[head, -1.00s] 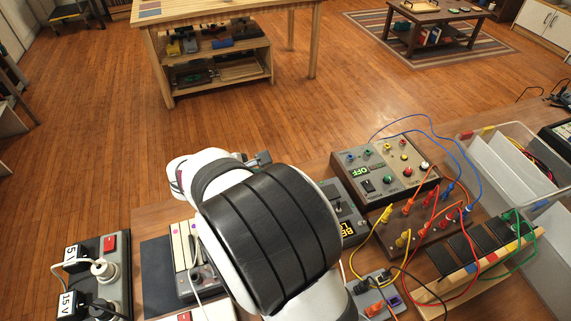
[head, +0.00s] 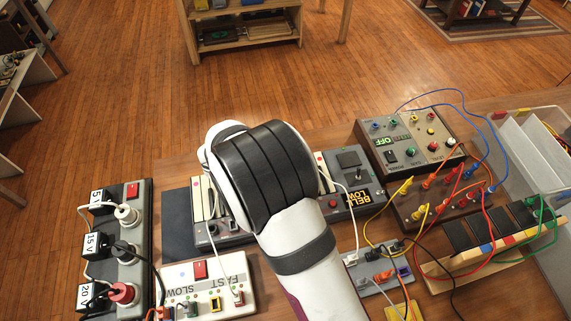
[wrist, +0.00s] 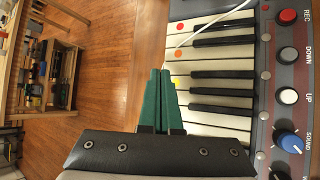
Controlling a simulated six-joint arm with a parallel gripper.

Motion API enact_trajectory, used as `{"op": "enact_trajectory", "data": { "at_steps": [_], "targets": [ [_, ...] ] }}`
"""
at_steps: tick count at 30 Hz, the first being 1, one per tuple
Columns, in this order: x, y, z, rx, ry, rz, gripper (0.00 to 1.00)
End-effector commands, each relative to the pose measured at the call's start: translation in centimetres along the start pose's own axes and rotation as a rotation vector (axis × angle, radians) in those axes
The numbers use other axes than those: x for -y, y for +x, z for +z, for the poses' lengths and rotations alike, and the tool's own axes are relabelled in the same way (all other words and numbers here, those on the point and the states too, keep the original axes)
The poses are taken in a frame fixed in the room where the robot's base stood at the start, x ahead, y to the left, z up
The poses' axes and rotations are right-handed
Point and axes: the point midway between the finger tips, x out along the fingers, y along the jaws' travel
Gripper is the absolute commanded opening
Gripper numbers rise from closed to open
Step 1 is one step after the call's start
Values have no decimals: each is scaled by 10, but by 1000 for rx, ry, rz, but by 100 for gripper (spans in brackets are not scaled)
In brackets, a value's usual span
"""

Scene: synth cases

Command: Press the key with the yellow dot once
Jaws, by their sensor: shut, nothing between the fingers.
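The keyboard (wrist: 215,120) shows in the wrist view, with white and black keys and a grey panel along its right side. The key with the yellow dot (wrist: 176,84) is near the picture's middle, and the dot sits just right of my gripper's fingertips. Keys with an orange dot (wrist: 178,54) and a red dot (wrist: 180,27) lie above it in the picture. My gripper (wrist: 161,72) has green fingers, shut and empty, at the keys' left ends; I cannot tell whether they touch. In the head view my arm covers the gripper and the middle of the keyboard (head: 205,200).
A white cable (wrist: 215,26) crosses the keyboard's upper keys. A power strip (head: 142,225) stands left, a FAST/SLOW box (head: 205,272) in front, and a grey BELL LOW box (head: 357,190) right. Wired panels (head: 410,135) and a clear bin (head: 520,125) are farther right.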

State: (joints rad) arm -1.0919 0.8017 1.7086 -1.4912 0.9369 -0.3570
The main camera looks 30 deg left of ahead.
Motion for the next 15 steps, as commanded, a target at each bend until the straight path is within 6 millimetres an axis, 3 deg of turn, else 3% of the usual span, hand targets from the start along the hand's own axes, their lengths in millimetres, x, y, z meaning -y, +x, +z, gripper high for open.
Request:
{"op": "enact_trajectory", "data": {
  "at_steps": [6,15],
  "targets": [
    [9,12,-9,1,1,0,0],
    [10,14,-10,0,1,0,0]
  ]
}}
